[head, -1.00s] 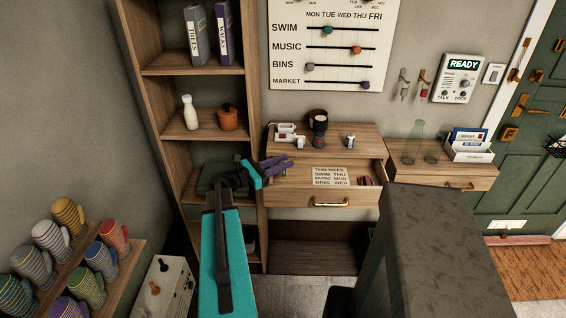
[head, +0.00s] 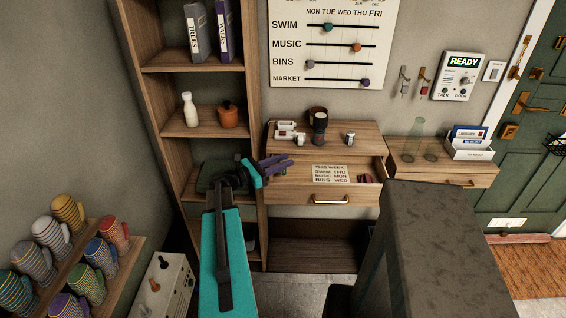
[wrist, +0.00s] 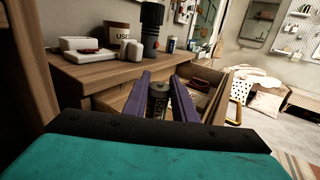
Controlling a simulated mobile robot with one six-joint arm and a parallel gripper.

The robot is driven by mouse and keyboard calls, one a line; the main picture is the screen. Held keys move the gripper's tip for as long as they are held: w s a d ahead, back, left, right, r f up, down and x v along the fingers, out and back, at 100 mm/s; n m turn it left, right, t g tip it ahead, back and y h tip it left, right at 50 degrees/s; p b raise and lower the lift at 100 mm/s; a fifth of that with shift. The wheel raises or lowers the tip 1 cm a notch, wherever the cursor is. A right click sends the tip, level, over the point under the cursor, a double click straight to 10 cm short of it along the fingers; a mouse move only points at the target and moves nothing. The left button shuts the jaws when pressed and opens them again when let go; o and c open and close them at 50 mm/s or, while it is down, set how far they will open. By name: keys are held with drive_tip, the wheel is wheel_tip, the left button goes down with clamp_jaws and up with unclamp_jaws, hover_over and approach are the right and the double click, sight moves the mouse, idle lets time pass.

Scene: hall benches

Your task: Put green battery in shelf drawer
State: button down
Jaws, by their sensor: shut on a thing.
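My gripper (head: 288,162) reaches in from the left at the open shelf drawer. In the wrist view its two purple fingers (wrist: 161,86) are shut on a small dark cylinder with a lettered label, the battery (wrist: 158,103). The battery's green is hard to make out, and my fingers hide it in the head view. The shelf drawer (head: 350,196) is pulled out, with a brass handle, a printed card (head: 331,174) and a dark red item (head: 366,178) inside. The battery is at the drawer's left part; I cannot tell whether it touches the drawer floor.
The top above the drawer holds a black flashlight (head: 319,128), a cup marked USED (wrist: 118,33), a white device (head: 286,131) and another small cylinder (head: 350,138). A tall bookcase (head: 205,130) stands close on the left. A second cabinet (head: 443,172) stands right.

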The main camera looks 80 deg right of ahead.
drive_tip(key=c, duration=1.5)
unclamp_jaws()
drive_tip(key=shift+f, duration=0.55)
drive_tip(key=shift+o, duration=0.2)
drive_tip(key=shift+r, duration=0.1)
drive_tip(key=shift+r+p, duration=0.4)
drive_tip(key=shift+r, duration=0.15)
drive_tip(key=b+v, duration=0.2)
drive_tip(key=v, duration=1)
drive_tip(key=shift+r+b, duration=0.25)
drive_tip(key=shift+b, duration=0.15)
